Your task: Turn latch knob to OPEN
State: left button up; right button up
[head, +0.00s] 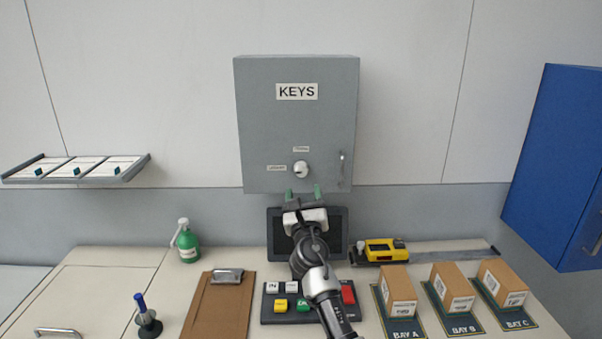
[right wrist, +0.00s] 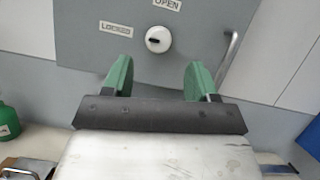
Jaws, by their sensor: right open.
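The latch knob (head: 300,168) is a small round white knob on the front of the grey KEYS cabinet (head: 258,122). In the right wrist view the knob (right wrist: 158,39) has a dark slot lying about level, on the side toward the LOCKED label (right wrist: 116,29). The OPEN label (right wrist: 167,4) is above it. My right gripper (head: 303,190) is open and empty, with green fingertips, just below the knob in the head view. In the right wrist view the knob appears beyond the gap between the fingers (right wrist: 158,75), untouched. My left gripper is not in view.
A vertical handle (head: 341,168) is right of the knob. Below are a dark screen (head: 340,228), a button panel (head: 268,308), a clipboard (head: 212,312) and a green bottle (head: 188,243). Boxes (head: 397,288) stand at right. A blue cabinet (head: 560,150) is at far right.

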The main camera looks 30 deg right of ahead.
aim_at(301, 173)
jog(key=x, duration=0.6)
jog(key=shift+w+f, duration=0.1)
jog(key=shift+w, duration=0.05)
jog(key=shift+w+d+r+b, duration=0.25)
jog(key=shift+w+r+b, duration=0.05)
jog(key=shift+w, duration=0.1)
